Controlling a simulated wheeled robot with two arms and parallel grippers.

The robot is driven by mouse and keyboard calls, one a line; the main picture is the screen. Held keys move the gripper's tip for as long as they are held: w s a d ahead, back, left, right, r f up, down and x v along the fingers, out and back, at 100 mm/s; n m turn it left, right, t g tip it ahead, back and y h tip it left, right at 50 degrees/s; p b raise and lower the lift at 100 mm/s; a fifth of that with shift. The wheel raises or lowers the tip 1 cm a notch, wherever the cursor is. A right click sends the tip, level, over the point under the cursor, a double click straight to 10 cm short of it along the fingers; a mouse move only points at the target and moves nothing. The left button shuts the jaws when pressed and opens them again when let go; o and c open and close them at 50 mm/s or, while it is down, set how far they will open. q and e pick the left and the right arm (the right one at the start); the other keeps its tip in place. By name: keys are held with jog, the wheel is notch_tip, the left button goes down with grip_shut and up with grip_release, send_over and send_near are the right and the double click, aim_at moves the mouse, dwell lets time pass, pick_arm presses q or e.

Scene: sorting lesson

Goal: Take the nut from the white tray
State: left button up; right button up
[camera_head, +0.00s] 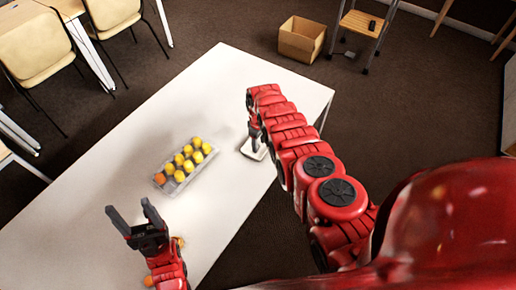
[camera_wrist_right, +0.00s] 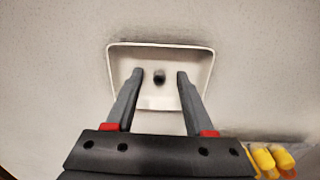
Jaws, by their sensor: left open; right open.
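The white tray (camera_wrist_right: 205,62) lies on the table, and the small dark nut (camera_wrist_right: 159,77) sits in it. My right gripper (camera_wrist_right: 160,75) is open over the tray, with one finger on each side of the nut and a gap on both sides. In the head view the tray (camera_head: 246,152) is partly hidden under my right gripper (camera_head: 255,140), and the nut cannot be made out there. My left gripper (camera_head: 138,217) is open and empty over the near left part of the table, away from the tray.
A grey carton (camera_head: 170,187) holds several yellow and orange round items, left of the tray. Its yellow items (camera_wrist_right: 283,158) show at the lower right of the wrist view. Orange items (camera_head: 179,241) lie beside my left gripper. The far part of the white table (camera_head: 225,75) is clear.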

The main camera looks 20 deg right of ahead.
grip_shut()
dwell(0.3)
jog(key=shift+w, duration=0.1)
